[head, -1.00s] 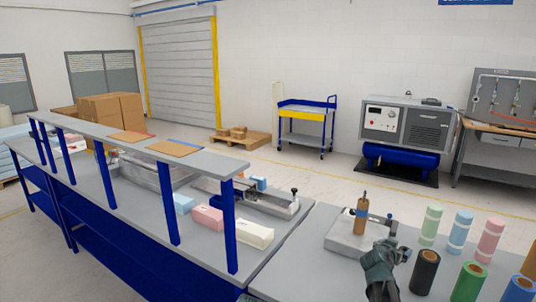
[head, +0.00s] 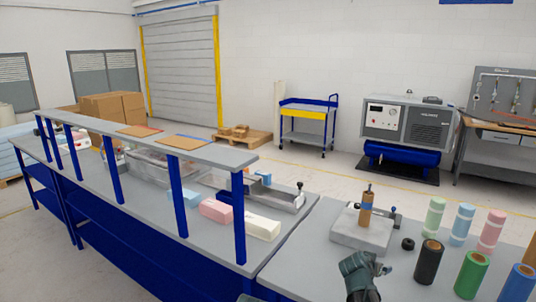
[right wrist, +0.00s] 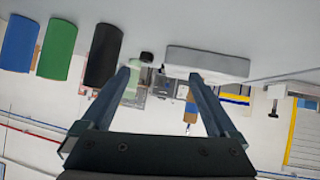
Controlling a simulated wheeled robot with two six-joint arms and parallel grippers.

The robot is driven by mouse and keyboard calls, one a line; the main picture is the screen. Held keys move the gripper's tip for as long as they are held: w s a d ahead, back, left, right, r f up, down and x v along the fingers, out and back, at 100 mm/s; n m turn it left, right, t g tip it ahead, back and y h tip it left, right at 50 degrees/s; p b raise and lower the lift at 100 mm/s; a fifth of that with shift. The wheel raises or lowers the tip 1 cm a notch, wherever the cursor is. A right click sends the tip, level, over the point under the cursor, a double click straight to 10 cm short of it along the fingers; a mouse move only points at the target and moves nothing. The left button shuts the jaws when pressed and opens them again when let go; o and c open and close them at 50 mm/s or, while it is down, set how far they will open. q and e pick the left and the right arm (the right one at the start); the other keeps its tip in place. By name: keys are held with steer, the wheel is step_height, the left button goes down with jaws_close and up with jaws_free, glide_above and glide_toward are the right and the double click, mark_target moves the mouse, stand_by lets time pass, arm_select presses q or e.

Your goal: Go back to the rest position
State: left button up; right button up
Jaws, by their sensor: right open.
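My right gripper (head: 384,268) is in the head view, over the front part of the right table, below and apart from the press fixture. In the right wrist view its two fingers (right wrist: 162,80) stand spread with nothing held between them. The fixture is a pale grey block (head: 352,238) with an upright brown cylinder (head: 366,210) banded in blue. The block also shows in the right wrist view (right wrist: 207,63). A small black knob (head: 407,244) lies on the table right of the block. My left gripper is not in view.
Black (head: 428,265), green (head: 471,275) and blue (head: 518,285) rolls stand at the right, with pale green, blue and pink foam cylinders (head: 462,226) behind. A shelved bench (head: 150,140) with blue posts holds foam blocks (head: 215,211) on the left.

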steer(key=s+a+f+n+g+y+b, duration=0.2)
steer(key=s+a+f, duration=0.5)
steer(key=s+a, duration=0.6)
steer(key=s+a+f+n+g+y+b, duration=0.3)
steer(key=s+a+f+n+g, duration=0.3)
steer(key=s+a, duration=0.7)
step_height(320, 180, down, 2)
steer(key=a+n+y, duration=0.1)
steer(key=a+n, duration=0.1)
steer(key=shift+s+a+n, duration=0.35)
steer(key=shift+s+n, duration=0.05)
